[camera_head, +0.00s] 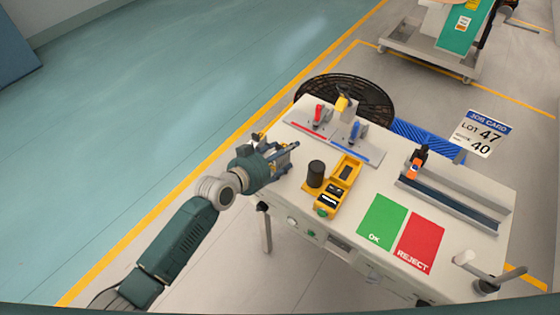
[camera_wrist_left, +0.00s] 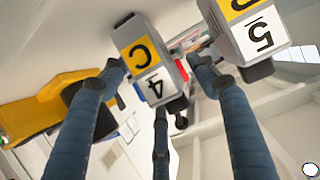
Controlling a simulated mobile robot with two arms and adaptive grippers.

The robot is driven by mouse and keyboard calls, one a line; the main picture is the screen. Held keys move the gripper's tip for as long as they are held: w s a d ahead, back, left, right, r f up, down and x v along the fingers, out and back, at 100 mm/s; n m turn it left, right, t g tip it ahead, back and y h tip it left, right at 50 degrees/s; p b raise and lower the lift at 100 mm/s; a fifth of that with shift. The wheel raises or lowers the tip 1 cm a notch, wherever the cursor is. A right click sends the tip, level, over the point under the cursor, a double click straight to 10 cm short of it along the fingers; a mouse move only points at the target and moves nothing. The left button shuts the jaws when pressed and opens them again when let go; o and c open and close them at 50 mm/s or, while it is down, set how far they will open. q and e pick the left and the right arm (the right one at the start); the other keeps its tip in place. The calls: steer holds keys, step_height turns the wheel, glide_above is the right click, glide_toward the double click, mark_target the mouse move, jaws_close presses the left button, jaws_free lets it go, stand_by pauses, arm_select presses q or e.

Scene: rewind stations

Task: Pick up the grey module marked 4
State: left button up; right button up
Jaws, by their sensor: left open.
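The grey module marked 4 (camera_wrist_left: 151,62) shows in the left wrist view, with a yellow C label beside its white 4 label. The fingers of my left gripper (camera_wrist_left: 160,85) are spread open around it, one on each side and a third lower in the middle; I cannot tell whether any touches it. A second grey module marked 5 (camera_wrist_left: 250,32) is close by on the right, just beyond the right finger. In the head view my left gripper (camera_head: 281,153) is at the table's left edge and mostly hides the modules there. My right gripper is not in view.
The pale table (camera_head: 300,198) holds a yellow device (camera_head: 338,187), a black cylinder (camera_head: 316,173), a red-and-blue clamp fixture (camera_head: 335,130), a green OK mat (camera_head: 381,219), a red REJECT mat (camera_head: 420,243) and a metal rail (camera_head: 450,202). The floor at left is clear.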

arm_select(q)
steer(key=shift+a+r, duration=0.1)
steer(key=shift+s, duration=0.1)
steer(key=c, duration=1.3)
steer(key=shift+c, duration=0.5)
steer(key=shift+r, duration=0.15)
